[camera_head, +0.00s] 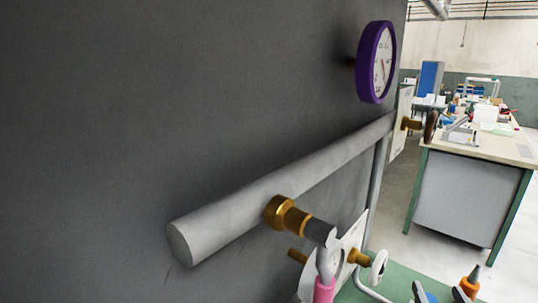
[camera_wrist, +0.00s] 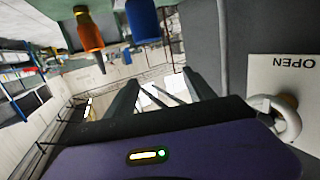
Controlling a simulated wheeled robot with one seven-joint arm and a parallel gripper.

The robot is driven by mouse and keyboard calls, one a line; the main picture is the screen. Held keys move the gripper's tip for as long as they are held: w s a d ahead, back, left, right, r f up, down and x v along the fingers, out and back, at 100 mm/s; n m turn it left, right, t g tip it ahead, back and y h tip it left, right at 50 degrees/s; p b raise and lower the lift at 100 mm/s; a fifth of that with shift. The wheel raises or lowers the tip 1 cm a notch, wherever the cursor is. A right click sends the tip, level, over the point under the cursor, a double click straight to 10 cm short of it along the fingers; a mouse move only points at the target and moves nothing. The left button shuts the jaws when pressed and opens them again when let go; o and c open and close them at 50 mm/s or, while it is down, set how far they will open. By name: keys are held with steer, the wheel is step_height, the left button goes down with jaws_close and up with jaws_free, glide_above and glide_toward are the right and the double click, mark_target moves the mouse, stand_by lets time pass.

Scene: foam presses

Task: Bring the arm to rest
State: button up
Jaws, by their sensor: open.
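My gripper (camera_wrist: 160,80) shows in the wrist view, with its purple body along the bottom. Its two dark fingers stand apart with nothing between them. A plate marked OPEN (camera_wrist: 293,66) with a white looped handle (camera_wrist: 289,118) is to the right of the fingers. An orange bottle (camera_wrist: 89,32) and a blue bottle (camera_wrist: 142,20) are at the top, apart from the fingers. In the head view, two dark tips at the bottom right edge may be my fingers; most of the arm is out of view.
A grey pipe (camera_head: 270,190) with brass fittings and a purple-rimmed gauge (camera_head: 376,62) is on the dark wall.

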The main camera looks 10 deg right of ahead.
steer(key=s+a+f+n+y, duration=0.1)
steer(key=s+a+f+y, duration=0.1)
steer(key=s+a, duration=0.5)
steer(key=s+a+f+n+y, duration=0.2)
steer(key=s+a, duration=0.4)
steer(key=s, duration=0.6)
steer(key=s+a+f+n+y, duration=0.1)
steer(key=s+a+f+y, duration=0.2)
steer(key=s+a, duration=0.4)
steer(key=shift+s+a+f+n, duration=0.15)
steer(key=shift+s+f+n, duration=0.05)
steer(key=shift+s, duration=0.75)
steer(key=shift+s+a+f+n, duration=0.15)
steer(key=shift+s+f+n, duration=0.05)
steer(key=shift+s, duration=0.7)
